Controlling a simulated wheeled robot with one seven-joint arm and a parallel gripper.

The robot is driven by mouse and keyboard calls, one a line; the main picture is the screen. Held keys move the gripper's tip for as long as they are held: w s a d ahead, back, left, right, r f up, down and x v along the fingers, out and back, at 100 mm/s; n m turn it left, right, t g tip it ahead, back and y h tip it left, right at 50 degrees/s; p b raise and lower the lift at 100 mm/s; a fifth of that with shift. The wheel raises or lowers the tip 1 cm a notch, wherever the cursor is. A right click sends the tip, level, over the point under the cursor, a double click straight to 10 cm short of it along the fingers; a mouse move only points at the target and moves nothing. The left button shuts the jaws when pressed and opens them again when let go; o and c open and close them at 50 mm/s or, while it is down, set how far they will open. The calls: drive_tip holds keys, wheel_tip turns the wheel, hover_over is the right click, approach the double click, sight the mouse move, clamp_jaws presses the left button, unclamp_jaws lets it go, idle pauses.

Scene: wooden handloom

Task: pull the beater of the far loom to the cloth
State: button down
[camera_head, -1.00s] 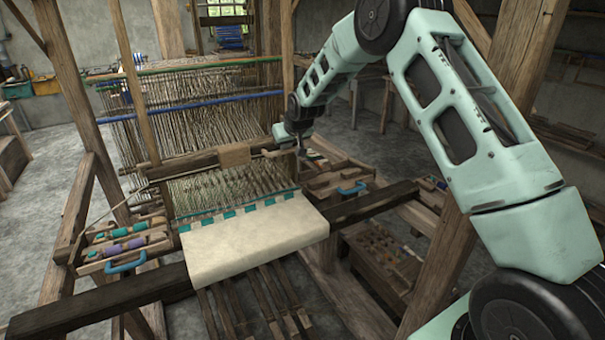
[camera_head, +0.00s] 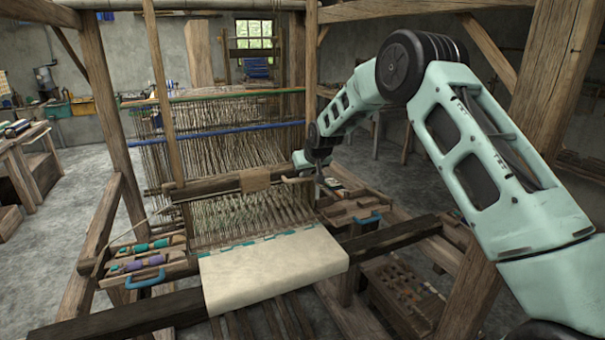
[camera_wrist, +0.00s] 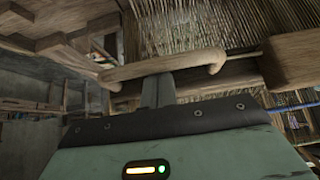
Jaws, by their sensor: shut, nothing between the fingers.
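The loom in front of me has a wooden beater bar (camera_head: 215,187) across its warp, with a lighter block (camera_head: 256,180) at its middle. A gap of open warp separates the bar from the teal-edged pale cloth (camera_head: 275,268). A pale curved wooden handle (camera_wrist: 165,66) shows in the wrist view, beside a thick wooden block. My gripper (camera_wrist: 158,88) is shut and empty, its narrow fingers reaching up to the handle. The handle hides their tips, so contact is unclear. In the head view my gripper (camera_head: 318,175) is at the beater's right end, small and partly hidden.
Another loom (camera_head: 255,65) stands far back by the window. Trays of bobbins flank the cloth, one left (camera_head: 150,262) and one right (camera_head: 350,213). A dark beam (camera_head: 395,238) and thick posts frame the near loom. Bare floor lies at left.

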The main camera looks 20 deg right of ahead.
drive_tip(key=w+f, duration=0.2)
drive_tip(key=shift+w+d+f+g+p, duration=0.15)
drive_tip(key=shift+w+d+g+p, duration=0.15)
drive_tip(key=shift+w+g+p, duration=0.1)
wheel_tip(320, 180, up, 8)
drive_tip(key=p, duration=0.3)
drive_tip(key=shift+w+a+f, duration=0.1)
drive_tip(key=shift+w+f, duration=0.05)
drive_tip(key=shift+f, duration=0.05)
drive_tip(key=shift+w, duration=0.1)
drive_tip(key=shift+a, duration=0.4)
drive_tip(key=s+a+r+n+g+y+b, duration=0.25)
drive_tip(key=s+a+n+b, duration=0.2)
drive_tip(key=s+a, duration=1.8)
drive_tip(key=s+f+n+g+h+b, duration=0.1)
drive_tip(key=s+f+g+b, duration=0.1)
drive_tip(key=s, duration=1.5)
drive_tip(key=s+f+n+g+b, duration=0.2)
drive_tip(key=s+f, duration=0.2)
drive_tip(key=s, duration=1.3)
drive_tip(key=shift+s+f+h+b, duration=0.15)
drive_tip(key=shift+f+h+b, duration=0.15)
drive_tip(key=shift+h+b, duration=0.1)
